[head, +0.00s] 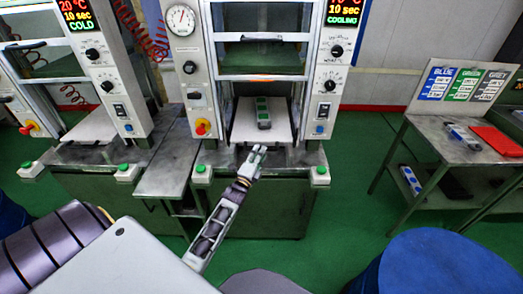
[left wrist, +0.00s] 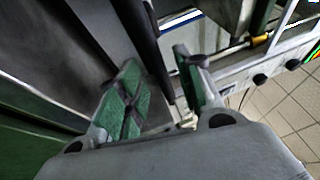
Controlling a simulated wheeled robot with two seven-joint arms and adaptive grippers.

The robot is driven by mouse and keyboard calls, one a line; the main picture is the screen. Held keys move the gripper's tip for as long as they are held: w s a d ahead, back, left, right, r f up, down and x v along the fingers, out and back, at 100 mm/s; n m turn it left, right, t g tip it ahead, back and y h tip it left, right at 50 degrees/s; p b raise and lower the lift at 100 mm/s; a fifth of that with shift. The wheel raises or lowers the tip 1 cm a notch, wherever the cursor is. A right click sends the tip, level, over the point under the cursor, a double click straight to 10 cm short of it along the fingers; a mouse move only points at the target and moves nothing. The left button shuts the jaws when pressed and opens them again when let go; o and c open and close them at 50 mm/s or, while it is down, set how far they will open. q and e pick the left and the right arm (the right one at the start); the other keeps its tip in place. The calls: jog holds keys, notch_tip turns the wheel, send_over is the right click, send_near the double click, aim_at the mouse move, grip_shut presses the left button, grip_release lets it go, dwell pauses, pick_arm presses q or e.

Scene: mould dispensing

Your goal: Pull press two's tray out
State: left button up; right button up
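The middle press (head: 197,75) has a light flat tray (head: 243,122) in its lower opening. A green and grey mould (head: 263,112) lies on the tray. My left gripper (head: 256,150) is at the tray's front edge and hides part of that edge, including any handle there. In the left wrist view my left gripper (left wrist: 160,85) shows its two green-padded fingers apart, with a gap between them. A dark bar (left wrist: 148,45) shows in and beyond this gap; I cannot tell if it is the tray's handle or if the fingers touch it. My right gripper is not in view.
Another press (head: 115,80) stands at the left, its display reading COLD; the middle display reads COOLING. A side table (head: 430,135) at the right carries a mould, a red plate (head: 497,141) and colour signs. A blue drum (head: 435,265) stands at the front right. Green floor is free between.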

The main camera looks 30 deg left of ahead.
pick_arm(q)
jog(key=shift+x, duration=1.4)
